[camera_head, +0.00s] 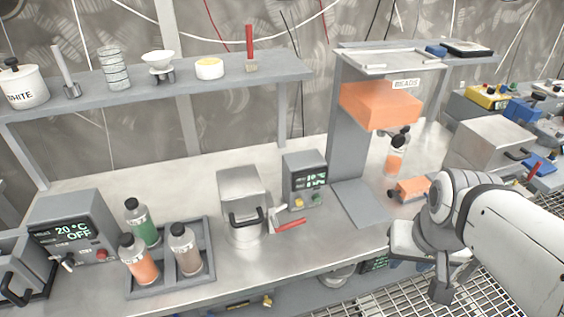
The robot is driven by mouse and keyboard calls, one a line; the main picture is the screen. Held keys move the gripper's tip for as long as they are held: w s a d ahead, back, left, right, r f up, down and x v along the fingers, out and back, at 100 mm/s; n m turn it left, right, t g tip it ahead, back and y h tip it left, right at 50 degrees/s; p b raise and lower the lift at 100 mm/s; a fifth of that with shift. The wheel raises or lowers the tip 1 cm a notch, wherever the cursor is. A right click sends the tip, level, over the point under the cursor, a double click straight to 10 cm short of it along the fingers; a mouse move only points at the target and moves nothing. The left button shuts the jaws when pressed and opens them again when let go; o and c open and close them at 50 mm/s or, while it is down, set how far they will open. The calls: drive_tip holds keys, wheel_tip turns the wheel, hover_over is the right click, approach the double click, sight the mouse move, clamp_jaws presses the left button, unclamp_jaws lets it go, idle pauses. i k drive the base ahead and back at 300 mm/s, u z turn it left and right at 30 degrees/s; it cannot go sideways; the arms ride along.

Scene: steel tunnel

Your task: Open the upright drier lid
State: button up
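A grey upright unit, which I take to be the drier (246,236), stands on the bench left of centre. Its pale grey lid (238,184) lies shut over the top, with a black bar handle (246,217) on the front edge. A red-handled lever (290,223) sits at its right side. My gripper (442,291) is at the lower right, in front of the bench and well away from the drier. It hangs downward below my white arm, and its fingers are too unclear to tell open from shut.
A control box (305,181) with a green display stands right of the drier. A tray (209,264) of several bottles stands to its left. A shelf (160,86) runs above. An orange bead hopper (380,104) and a grey handled box (487,146) are at right.

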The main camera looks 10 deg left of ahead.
sight(242, 192)
drive_tip(key=z, duration=0.1)
drive_tip(key=k, duration=1.2)
drive_tip(key=u, duration=0.45)
drive_tip(key=i, duration=1)
drive_tip(key=u, duration=0.05)
